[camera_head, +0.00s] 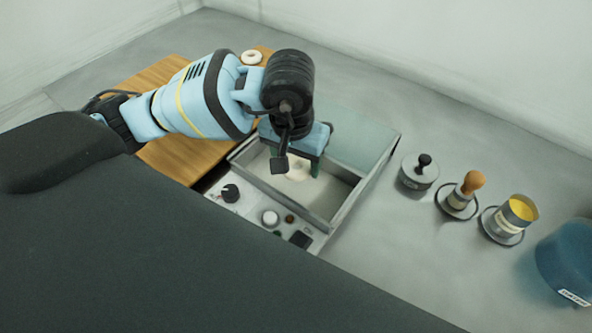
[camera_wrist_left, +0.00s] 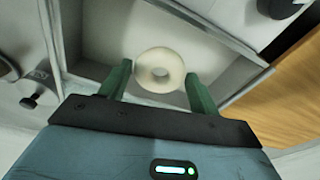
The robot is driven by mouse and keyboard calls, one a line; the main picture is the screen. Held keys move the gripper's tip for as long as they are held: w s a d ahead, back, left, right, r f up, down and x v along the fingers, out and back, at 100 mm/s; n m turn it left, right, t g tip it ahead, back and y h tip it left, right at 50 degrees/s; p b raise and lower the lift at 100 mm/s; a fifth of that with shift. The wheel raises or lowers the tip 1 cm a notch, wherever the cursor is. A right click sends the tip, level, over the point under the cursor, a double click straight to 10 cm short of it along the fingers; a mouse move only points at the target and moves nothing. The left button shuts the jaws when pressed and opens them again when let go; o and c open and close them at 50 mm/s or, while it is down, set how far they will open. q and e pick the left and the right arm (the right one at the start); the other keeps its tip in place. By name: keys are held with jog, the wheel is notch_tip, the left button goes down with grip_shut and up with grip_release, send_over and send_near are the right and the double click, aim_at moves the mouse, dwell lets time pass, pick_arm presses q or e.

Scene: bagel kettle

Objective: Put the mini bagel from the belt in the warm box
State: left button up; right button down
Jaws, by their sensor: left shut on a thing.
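My left gripper (camera_head: 298,168) is shut on a pale mini bagel (camera_head: 299,171). The gripper points down over the open warm box (camera_head: 285,203), and the bagel appears within or just above the box opening; its exact height is hard to tell. In the left wrist view, the green fingers of the left gripper (camera_wrist_left: 158,85) have the pale ring-shaped bagel (camera_wrist_left: 160,55) between their tips, with the light interior of the box (camera_wrist_left: 95,35) behind it. The wrist hides part of the box in the head view. My right gripper is not in view.
Another pale bagel (camera_head: 251,57) lies on the wooden surface (camera_head: 185,160) at the back left. A knob panel (camera_head: 250,208) fronts the box. A lidded grey pot (camera_head: 419,171), a wooden-handled tool (camera_head: 470,185), a yellow-filled cup (camera_head: 518,212) and a blue container (camera_head: 568,258) stand to the right.

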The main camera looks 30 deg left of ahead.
aim_at(296, 173)
pick_arm(q)
jog(key=shift+f, duration=1.9)
jog(key=shift+f, duration=0.15)
jog(key=o, duration=1)
jog(key=shift+c, duration=0.2)
jog(key=r, duration=0.4)
jog(key=s+r, duration=0.1)
jog(key=r, duration=0.7)
jog(key=shift+s+r, duration=0.15)
jog(key=shift+s, duration=0.1)
